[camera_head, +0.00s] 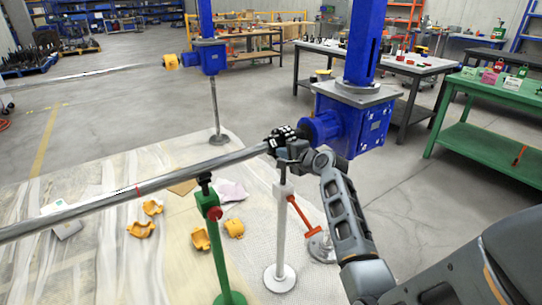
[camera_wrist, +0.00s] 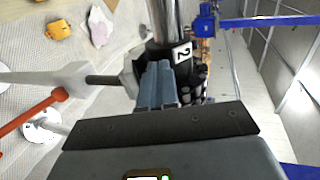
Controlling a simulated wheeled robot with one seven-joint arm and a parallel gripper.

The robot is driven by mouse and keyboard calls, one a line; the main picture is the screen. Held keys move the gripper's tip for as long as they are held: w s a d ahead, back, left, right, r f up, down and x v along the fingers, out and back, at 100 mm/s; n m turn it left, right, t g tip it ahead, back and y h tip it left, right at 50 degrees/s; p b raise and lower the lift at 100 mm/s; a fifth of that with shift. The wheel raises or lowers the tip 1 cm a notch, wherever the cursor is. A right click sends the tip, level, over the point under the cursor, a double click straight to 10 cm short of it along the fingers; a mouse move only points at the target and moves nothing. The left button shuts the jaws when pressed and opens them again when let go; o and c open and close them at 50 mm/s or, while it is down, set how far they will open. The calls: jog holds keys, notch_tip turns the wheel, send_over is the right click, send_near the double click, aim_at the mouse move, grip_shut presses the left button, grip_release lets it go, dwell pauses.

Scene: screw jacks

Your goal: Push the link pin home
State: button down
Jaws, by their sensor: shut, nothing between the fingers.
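A long steel shaft (camera_head: 130,192) runs from the lower left up to a black coupling (camera_head: 287,136) beside the blue screw jack gearbox (camera_head: 350,125). My gripper (camera_head: 291,155) is at this coupling, on its near side. In the wrist view, my gripper's grey-blue fingers (camera_wrist: 160,68) are together, with their tips against or just in front of the coupling (camera_wrist: 183,55), which carries a white label "2". The shaft (camera_wrist: 166,18) also shows there. I cannot make out the link pin; the fingers cover part of the coupling.
A green stand (camera_head: 217,245) and a white stand (camera_head: 283,240) with an orange handle (camera_head: 300,216) stand under the shaft near my arm. Yellow guard halves (camera_head: 201,239) lie on the floor sheet. A second blue jack (camera_head: 210,58) stands behind. A green table (camera_head: 490,145) is at right.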

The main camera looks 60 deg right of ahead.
jog(key=shift+a+p, duration=0.2)
jog(key=shift+p, duration=0.15)
dwell(0.6)
jog(key=shift+p+v, duration=1.55)
jog(key=shift+v, duration=1.4)
jog(key=shift+w+a, duration=0.1)
jog(key=shift+a, duration=0.05)
